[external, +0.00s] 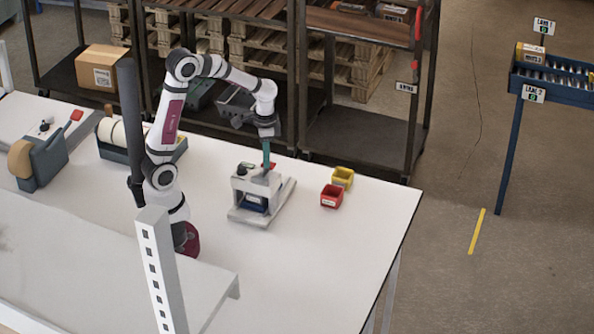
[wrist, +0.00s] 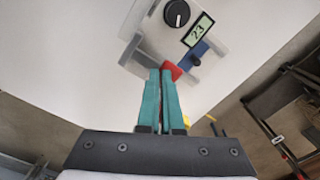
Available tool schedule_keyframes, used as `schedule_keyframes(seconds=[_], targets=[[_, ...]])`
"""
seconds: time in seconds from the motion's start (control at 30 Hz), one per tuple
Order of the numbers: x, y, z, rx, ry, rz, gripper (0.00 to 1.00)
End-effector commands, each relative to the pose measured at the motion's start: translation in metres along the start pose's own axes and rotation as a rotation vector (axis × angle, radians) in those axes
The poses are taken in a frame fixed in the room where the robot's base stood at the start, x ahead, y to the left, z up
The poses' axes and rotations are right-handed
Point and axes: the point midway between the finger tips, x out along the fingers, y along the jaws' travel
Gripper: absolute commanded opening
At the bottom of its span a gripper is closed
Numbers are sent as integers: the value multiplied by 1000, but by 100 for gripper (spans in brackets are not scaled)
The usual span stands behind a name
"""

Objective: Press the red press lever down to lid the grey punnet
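The light grey press (external: 278,207) stands on the white table in front of my arm. It has a dark knob and a small display, which show in the wrist view. The red press lever (external: 270,166) is at its top, and its red end also shows in the wrist view (wrist: 173,70). My gripper (external: 266,165) points down with its teal fingers together, at the lever; in the wrist view the fingertips (wrist: 161,72) overlap the red end. I cannot tell whether they touch it. A dark blue part shows in the press opening; I cannot make out the grey punnet.
A red bin (external: 331,196) and a yellow bin (external: 343,177) stand right of the press. A tape dispenser (external: 40,160) and a roll holder (external: 115,145) are at the left. Shelves (external: 360,135) stand behind the table. The table's front right is clear.

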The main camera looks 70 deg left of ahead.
Motion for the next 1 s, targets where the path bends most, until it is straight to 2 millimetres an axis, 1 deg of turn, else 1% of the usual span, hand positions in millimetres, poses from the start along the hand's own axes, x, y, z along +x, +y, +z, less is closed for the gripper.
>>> schedule_keyframes(seconds=[0.43,1.0], targets=[[-2,0,0,0,0,0,0],[-66,0,-1,-1,3,-1,0]])
